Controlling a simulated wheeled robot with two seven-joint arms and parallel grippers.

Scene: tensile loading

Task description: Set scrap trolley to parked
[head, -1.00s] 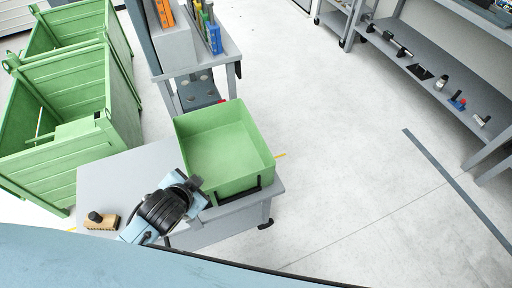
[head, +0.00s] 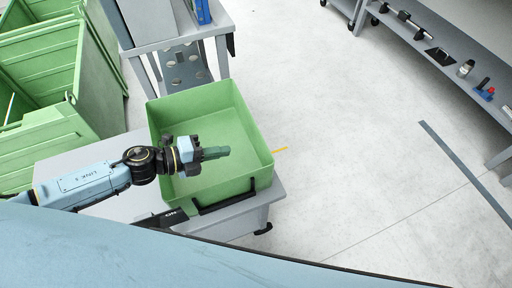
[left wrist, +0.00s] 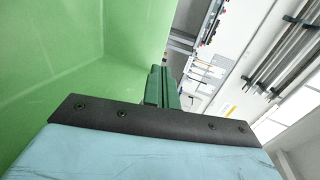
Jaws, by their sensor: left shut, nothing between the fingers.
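The scrap trolley looks to be the low grey cart (head: 75,150) on black castors, with an open green bin (head: 260,135) on its right part. A black bar handle (head: 228,198) runs along the near side of the bin. The bin looks empty, though my arm covers part of it. My left gripper (head: 224,152) reaches in from the left over the bin, shut and empty, its dark green fingertips inside the bin's outline. In the left wrist view, the shut fingers (left wrist: 163,88) point along the green bin wall (left wrist: 60,60). My right gripper is not in view.
Large green crates (head: 45,75) stand at the left. A grey stand (head: 180,40) with a blue item is just behind the bin. A long shelf (head: 410,40) with small tools is at the upper right. Pale floor right of the cart is open.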

